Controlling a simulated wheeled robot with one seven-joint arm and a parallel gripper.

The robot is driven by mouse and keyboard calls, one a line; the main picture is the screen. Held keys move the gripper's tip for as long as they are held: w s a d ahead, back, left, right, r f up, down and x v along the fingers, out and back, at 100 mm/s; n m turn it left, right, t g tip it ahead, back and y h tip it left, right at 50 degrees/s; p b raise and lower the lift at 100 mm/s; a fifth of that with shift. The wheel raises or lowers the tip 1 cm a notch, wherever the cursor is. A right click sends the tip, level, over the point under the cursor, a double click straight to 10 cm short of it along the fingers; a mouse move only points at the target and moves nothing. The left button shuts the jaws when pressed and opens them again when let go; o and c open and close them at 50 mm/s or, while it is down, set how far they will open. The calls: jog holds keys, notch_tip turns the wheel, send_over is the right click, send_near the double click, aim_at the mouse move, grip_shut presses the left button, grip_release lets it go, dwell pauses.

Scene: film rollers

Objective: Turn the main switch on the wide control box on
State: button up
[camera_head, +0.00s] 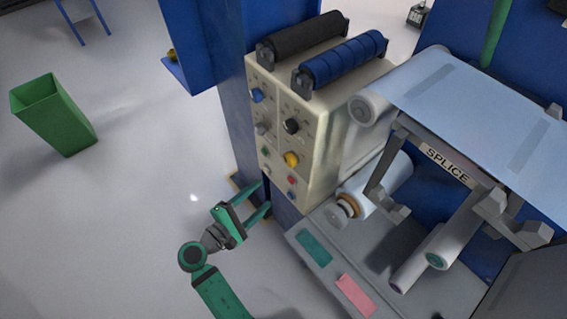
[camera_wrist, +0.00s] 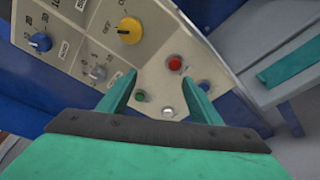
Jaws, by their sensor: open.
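The beige control box (camera_head: 325,150) stands at the centre of the head view, its front panel facing left. A yellow rotary knob (camera_head: 291,159) sits on the panel and also shows at the top of the wrist view (camera_wrist: 130,30). A red button (camera_wrist: 175,62), a green button (camera_wrist: 140,95), a white button (camera_wrist: 168,112) and a blue button (camera_wrist: 203,86) sit near my fingers in the wrist view. My gripper (camera_head: 265,195) is open and empty, with its fingers pointing at the lower panel. Contact cannot be told.
A blue knob (camera_head: 257,95), a black knob (camera_head: 291,126) and a grey knob (camera_wrist: 97,73) share the panel. Dark and blue rollers (camera_head: 345,58) lie on top. A film machine (camera_head: 445,165) stands at right. The floor left is open, with a green bin (camera_head: 55,115).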

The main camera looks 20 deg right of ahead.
aim_at(286, 162)
notch_tip(286, 162, up, 7)
jog(key=w+m+g+h, duration=0.1)
jog(key=m+g+h, duration=0.1)
jog(key=h, duration=0.1)
jog(key=x, duration=1)
jog(key=shift+w+d+r, duration=0.1)
jog(key=shift+w+d, duration=0.05)
jog(key=shift+d, duration=0.2)
jog(key=shift+c, duration=0.2)
jog(key=c, duration=1)
